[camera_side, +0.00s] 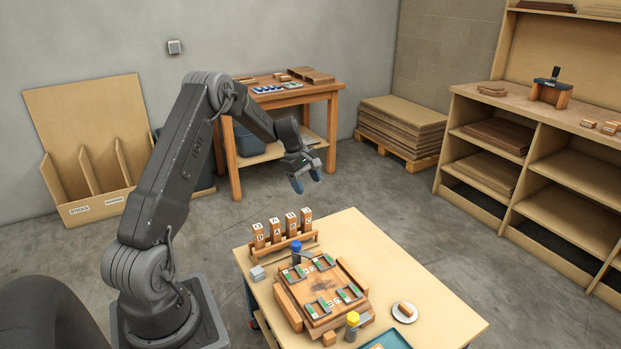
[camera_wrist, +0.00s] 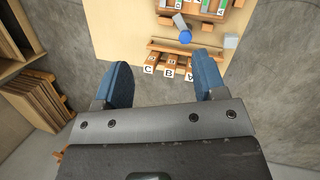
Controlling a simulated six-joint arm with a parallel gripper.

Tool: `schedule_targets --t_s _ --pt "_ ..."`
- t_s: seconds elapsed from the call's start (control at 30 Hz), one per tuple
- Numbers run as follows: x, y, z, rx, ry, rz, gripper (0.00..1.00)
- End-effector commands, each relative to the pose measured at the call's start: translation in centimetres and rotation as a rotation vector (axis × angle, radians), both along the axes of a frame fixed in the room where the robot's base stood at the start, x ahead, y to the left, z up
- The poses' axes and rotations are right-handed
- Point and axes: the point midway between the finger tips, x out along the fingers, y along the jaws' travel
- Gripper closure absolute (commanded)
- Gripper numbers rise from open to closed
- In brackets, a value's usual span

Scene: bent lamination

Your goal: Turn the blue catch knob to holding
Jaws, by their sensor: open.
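The blue catch knob (camera_side: 296,246) stands at the back edge of the wooden fixture (camera_side: 325,290) on the work table. In the wrist view the blue knob (camera_wrist: 185,37) shows beyond the row of lettered blocks, with a grey part beside it. Its exact turn position is too small to tell. My gripper (camera_side: 306,181) is high above the floor behind the table, apart from the knob. In the wrist view its two blue fingers (camera_wrist: 162,82) are spread wide with nothing between them.
A rack of upright lettered blocks (camera_side: 284,232) stands behind the fixture, on the gripper's side of the knob. A yellow knob (camera_side: 352,319) is at the fixture's front. A white dish (camera_side: 404,312) and a teal tray (camera_side: 388,341) are nearby.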

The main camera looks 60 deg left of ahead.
Motion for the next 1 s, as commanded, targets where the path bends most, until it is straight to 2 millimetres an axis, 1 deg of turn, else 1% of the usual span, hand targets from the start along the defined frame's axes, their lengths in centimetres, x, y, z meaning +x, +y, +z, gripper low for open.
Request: schedule_targets --t_s 0.03,0.1,0.23,0.43,0.67,0.77,0.87,0.9,0.97,1.0 --pt "0.1 -0.5 0.6 0.008 -0.004 -0.021 0.36" --pt "0.1 -1.0 1.2 0.019 -0.007 -0.043 0.36" --pt "0.2 -1.7 1.9 0.029 -0.012 -0.071 0.36" --pt "0.2 -2.0 2.2 0.034 -0.014 -0.084 0.36" --pt "0.2 -1.9 2.1 0.031 -0.014 -0.076 0.35" --pt "0.1 -1.2 0.4 -0.005 -0.023 0.022 0.35" --pt "-0.5 0.5 -3.3 -0.081 -0.037 0.268 0.35" --pt "-1.0 1.4 -5.1 -0.115 -0.039 0.394 0.35" --pt "-1.9 2.8 -7.8 -0.159 -0.037 0.587 0.35" --pt "-2.7 3.7 -9.5 -0.184 -0.029 0.709 0.35"
